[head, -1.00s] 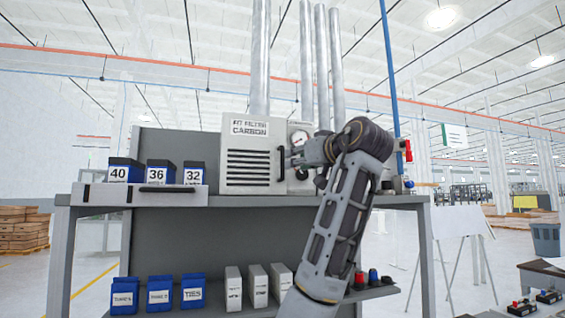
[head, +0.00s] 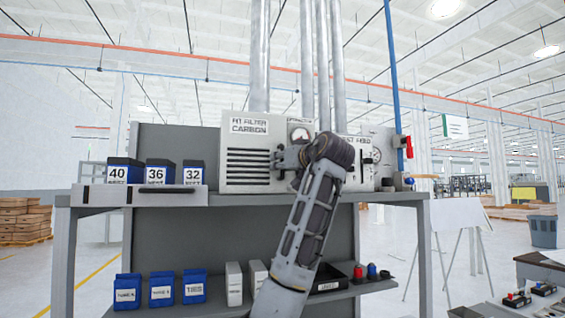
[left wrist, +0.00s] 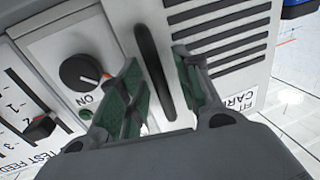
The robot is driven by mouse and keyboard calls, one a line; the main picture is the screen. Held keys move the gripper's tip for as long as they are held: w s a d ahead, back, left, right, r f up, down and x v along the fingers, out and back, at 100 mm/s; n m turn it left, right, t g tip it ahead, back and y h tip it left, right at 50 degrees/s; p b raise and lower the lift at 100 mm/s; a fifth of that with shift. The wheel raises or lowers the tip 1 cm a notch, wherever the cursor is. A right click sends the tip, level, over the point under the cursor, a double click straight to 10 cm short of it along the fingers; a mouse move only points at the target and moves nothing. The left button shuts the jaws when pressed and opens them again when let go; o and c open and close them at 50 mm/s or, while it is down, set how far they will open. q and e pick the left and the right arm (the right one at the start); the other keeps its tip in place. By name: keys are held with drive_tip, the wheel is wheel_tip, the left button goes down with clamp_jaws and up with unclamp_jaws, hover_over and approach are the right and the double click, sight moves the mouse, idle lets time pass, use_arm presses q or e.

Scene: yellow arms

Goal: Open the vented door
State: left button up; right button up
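The vented door (head: 245,182) is a light panel with dark slots, labelled "FIT FILTER CARBON", on the bench's upper shelf. It looks closed. Its black bar handle (left wrist: 150,60) shows in the left wrist view, beside the slots. In the head view my gripper hides the handle. My left gripper (head: 280,158) is at the door's right edge. In the left wrist view its green-padded fingers (left wrist: 157,62) are apart, one on each side of the handle, with gaps visible. My right gripper is in neither view.
A panel with a black knob (left wrist: 82,72) marked "ON" adjoins the handle side. Blue numbered boxes (head: 158,173) stand left of the door. A red-handled valve (head: 408,147) is at the right.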

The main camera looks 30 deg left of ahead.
use_arm(q)
drive_tip(key=c, duration=0.7)
clamp_jaws()
